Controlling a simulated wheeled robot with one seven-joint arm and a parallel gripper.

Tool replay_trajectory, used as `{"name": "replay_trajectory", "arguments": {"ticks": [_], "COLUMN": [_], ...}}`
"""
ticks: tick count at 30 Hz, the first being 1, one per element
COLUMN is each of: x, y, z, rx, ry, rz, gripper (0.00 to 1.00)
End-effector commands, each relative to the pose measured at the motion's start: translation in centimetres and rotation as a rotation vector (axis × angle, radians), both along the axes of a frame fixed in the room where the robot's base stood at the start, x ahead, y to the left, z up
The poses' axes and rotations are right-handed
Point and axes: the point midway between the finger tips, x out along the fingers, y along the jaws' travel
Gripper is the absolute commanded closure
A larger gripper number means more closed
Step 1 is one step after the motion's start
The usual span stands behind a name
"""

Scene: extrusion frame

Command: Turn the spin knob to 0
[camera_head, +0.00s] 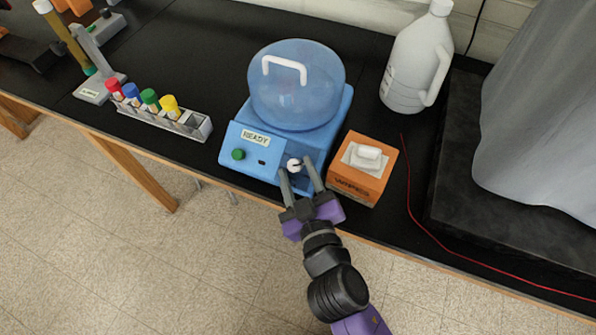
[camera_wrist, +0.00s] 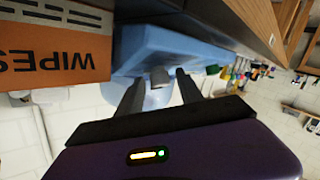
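The spin knob (camera_head: 294,165) is a small white knob with a dark mark, on the front panel of a blue centrifuge (camera_head: 300,120). The centrifuge has a clear blue domed lid with a white handle and a label reading READY. My gripper (camera_head: 299,168) is at the front panel with its fingers apart, one on each side of the knob. In the wrist view my gripper (camera_wrist: 160,85) also has its fingers apart, with the grey-looking knob (camera_wrist: 159,76) between and beyond the tips. I cannot tell whether the fingers touch it. Any numbers around the knob are not readable.
A green button (camera_head: 238,154) is on the panel's left. An orange wipes box (camera_head: 362,180) stands close to the right of my gripper. A rack of capped tubes (camera_head: 190,123) is at left, a white jug (camera_head: 415,65) behind. A red cord (camera_head: 410,200) runs along the right.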

Motion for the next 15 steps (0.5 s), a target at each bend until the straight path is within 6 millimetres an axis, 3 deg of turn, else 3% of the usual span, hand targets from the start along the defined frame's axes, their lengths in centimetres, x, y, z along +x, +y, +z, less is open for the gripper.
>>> {"name": "replay_trajectory", "arguments": {"ticks": [10, 15], "x": [-0.1, -1.8], "y": [-0.1, -0.7], "z": [-0.1, -0.1], "rx": [-0.001, -0.002], "ry": [0.002, 0.003], "rz": [-0.001, -0.002], "gripper": [0.52, 0.52]}}
